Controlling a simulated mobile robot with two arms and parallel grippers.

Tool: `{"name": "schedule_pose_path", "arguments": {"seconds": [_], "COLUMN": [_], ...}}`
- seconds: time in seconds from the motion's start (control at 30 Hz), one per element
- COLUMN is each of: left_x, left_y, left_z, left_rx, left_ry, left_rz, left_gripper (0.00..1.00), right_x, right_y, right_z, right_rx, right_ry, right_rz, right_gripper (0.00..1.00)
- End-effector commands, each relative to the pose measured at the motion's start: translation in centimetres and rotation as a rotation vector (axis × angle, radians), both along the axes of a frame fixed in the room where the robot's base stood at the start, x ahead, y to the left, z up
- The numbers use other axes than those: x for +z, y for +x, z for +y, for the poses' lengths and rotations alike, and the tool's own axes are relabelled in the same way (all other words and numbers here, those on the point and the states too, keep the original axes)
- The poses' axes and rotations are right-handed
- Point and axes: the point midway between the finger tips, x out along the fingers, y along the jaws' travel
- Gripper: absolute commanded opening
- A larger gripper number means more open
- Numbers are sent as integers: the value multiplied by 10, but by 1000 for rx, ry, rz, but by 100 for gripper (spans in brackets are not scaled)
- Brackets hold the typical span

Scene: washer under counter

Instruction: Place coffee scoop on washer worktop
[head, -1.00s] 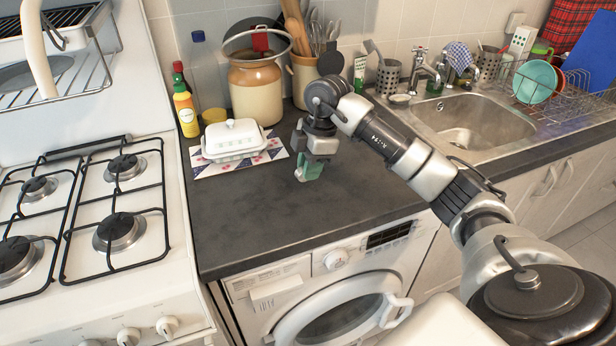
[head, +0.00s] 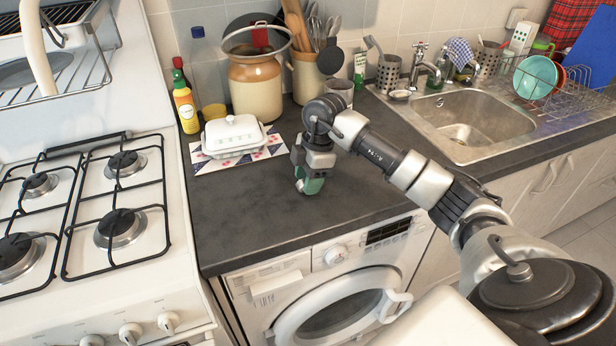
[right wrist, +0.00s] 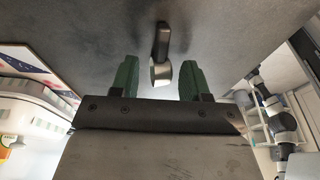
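The washer worktop (head: 250,220) is the dark grey counter above the washing machine. My right gripper (head: 309,186) is low over it, right of the white butter dish. In the right wrist view its two green fingers (right wrist: 160,80) are apart. The coffee scoop (right wrist: 162,55), with a dark handle and a shiny metal end, shows between and beyond the fingertips against the worktop, with a gap on each side. It appears to lie on the worktop; exact contact is hard to tell. In the head view I cannot make out the scoop. My left gripper is not seen.
The white butter dish (head: 234,136) stands on a patterned mat left of the gripper. A large jar (head: 256,85), a utensil pot and a mug (head: 340,90) stand behind. The gas hob (head: 90,215) is at left, the sink (head: 470,125) at right. The worktop's front is clear.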

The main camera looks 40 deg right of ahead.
Motion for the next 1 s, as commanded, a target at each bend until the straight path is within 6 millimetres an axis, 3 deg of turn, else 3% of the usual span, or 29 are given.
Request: {"name": "schedule_pose_path", "arguments": {"seconds": [0.23, 0.37, 0.8, 1.0], "left_x": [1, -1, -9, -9], "left_y": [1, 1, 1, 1], "left_z": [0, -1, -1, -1], "left_rx": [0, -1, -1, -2], "left_ry": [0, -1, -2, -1], "left_rz": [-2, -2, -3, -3], "left_gripper": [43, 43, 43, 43], "right_x": [2, 13, 99, 118], "right_y": [0, 0, -4, -5], "right_z": [0, -2, -22, -26], "right_rx": [0, -1, -2, 0], "right_ry": [0, -1, -1, 0], "right_rz": [-1, -3, -3, -1], "right_gripper": [46, 46, 46, 46]}}
